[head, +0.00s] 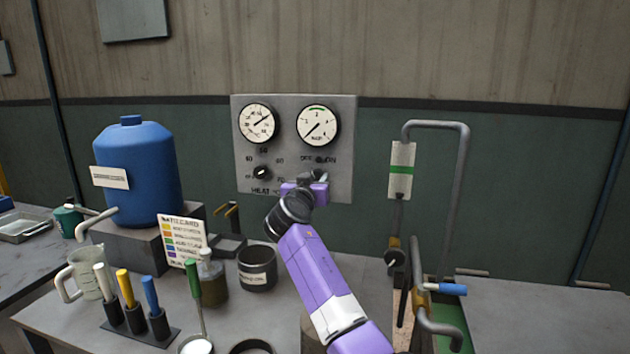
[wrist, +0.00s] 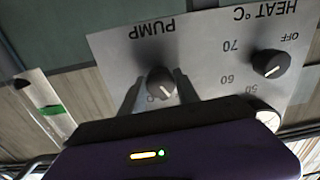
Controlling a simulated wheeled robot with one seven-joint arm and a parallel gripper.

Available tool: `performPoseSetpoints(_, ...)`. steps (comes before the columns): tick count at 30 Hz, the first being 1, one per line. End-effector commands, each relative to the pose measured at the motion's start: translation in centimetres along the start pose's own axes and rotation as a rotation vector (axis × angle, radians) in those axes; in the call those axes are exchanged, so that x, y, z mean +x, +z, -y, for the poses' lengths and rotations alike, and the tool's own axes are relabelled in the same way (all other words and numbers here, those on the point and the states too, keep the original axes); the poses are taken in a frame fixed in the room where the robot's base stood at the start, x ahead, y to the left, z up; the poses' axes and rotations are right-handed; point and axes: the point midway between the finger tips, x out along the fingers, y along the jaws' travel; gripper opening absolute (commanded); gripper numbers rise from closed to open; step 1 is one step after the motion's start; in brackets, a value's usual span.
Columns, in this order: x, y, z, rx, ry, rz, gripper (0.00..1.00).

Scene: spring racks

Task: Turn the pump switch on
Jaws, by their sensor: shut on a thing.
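The pump switch is a dark round knob with a pale pointer line, on the grey panel (head: 240,152) below the right gauge. In the wrist view, which shows the panel upside down, the pump switch (wrist: 161,82) sits between the two fingers below the word PUMP. My gripper (head: 318,176) is at the panel, and in the wrist view my gripper (wrist: 158,92) is shut on the knob. In the head view my gripper mostly hides the knob. The OFF and ON labels show above it, but which one the pointer faces I cannot tell.
A heat knob (head: 262,173) is left of my gripper, below the left gauge (head: 257,123). The right gauge (head: 318,125) has its needle at lower left. A blue tank (head: 138,175), tools and cups stand on the left bench. Pipes with a blue-handled valve (head: 447,289) are at right.

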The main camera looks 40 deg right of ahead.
Motion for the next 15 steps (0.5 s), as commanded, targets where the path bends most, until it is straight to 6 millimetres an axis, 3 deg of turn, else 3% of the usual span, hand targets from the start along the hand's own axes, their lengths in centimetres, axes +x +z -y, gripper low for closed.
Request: performPoseSetpoints(15,-0.05,0.77,0.15,0.143,0.0,-0.005,0.0)
